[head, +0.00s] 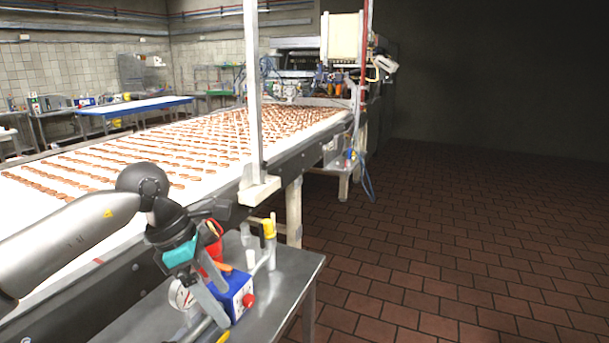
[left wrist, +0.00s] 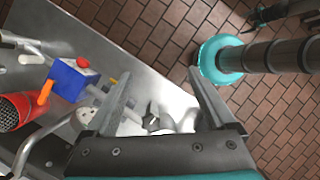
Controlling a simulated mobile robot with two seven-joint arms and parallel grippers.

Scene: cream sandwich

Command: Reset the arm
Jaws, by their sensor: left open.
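My left arm (head: 70,240) comes in from the left in the head view, over the edge of the conveyor. My left gripper (head: 222,292) points down over the small metal side table, with its fingers apart. In the left wrist view the left gripper (left wrist: 160,88) is open, and nothing is held between its fingers. The blue box with a red knob (head: 235,293) stands close to the fingers; the blue box also shows in the left wrist view (left wrist: 72,80). My right gripper cannot be made out.
A metal side table (head: 298,265) carries the box, a red perforated container (left wrist: 14,110) and a yellow-topped item (head: 268,228). A long white conveyor (head: 215,128) with rows of brown biscuits runs behind. A white post (head: 253,90) rises beside it. Open tiled floor (head: 470,255) lies right.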

